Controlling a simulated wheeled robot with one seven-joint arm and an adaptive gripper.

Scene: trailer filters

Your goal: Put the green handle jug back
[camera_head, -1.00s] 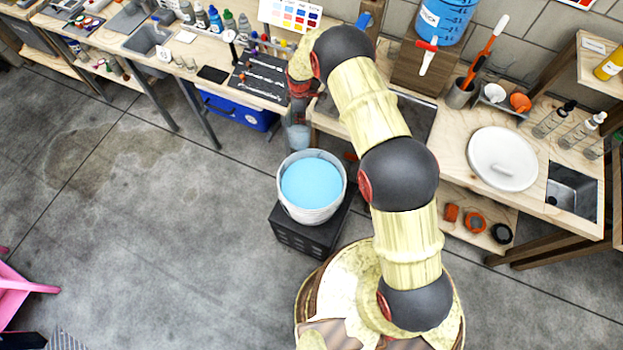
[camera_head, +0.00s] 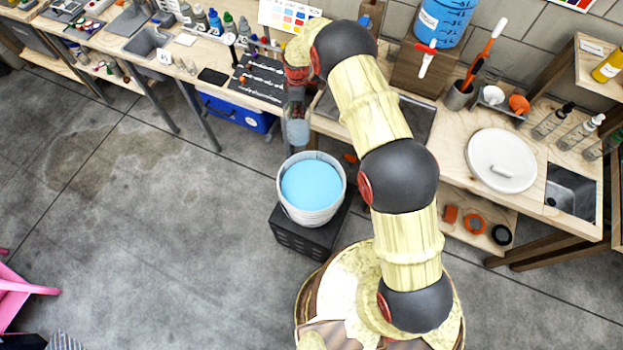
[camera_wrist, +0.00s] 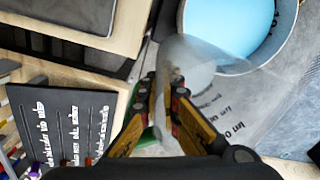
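The clear jug (camera_head: 297,131) hangs just behind the white bucket (camera_head: 312,212) of light blue liquid in the head view. In the wrist view the see-through jug (camera_wrist: 200,62) overlaps the edge of the bucket (camera_wrist: 284,30). A bit of its green handle (camera_wrist: 148,136) shows beside the fingers. My gripper (camera_wrist: 168,84) has its fingers close together around the handle, most of which they hide. I cannot tell whether the jug holds any liquid.
The bucket stands on a black crate (camera_head: 300,240) on the floor. The bench behind has a dark mat with tools (camera_head: 258,78), a blue water container (camera_head: 443,18) on a wooden stand and a round white lid (camera_head: 502,160). A blue box (camera_head: 236,112) sits under the bench.

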